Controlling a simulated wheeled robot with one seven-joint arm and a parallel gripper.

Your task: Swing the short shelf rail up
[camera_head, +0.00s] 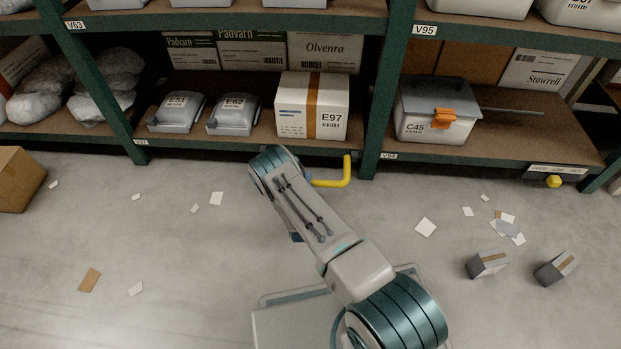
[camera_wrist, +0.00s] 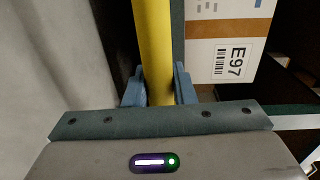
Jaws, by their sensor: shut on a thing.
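The short shelf rail (camera_head: 346,172) is a yellow bent bar at the front edge of the lower shelf, just left of a green upright. In the head view it juts out below the shelf edge and bends left toward my gripper. In the wrist view the yellow bar (camera_wrist: 152,35) runs between my two blue fingers. My gripper (camera_wrist: 158,88) is shut on the bar. In the head view my arm hides most of the gripper and the bar's left end.
Box E97 (camera_head: 290,118) stands on the shelf close above the rail and shows in the wrist view (camera_wrist: 225,60). Bins E51 (camera_head: 176,115) and E62 (camera_head: 232,117) stand left of it, bin C45 (camera_head: 425,127) right of the upright (camera_head: 381,100). Floor litter includes two small boxes (camera_head: 488,264).

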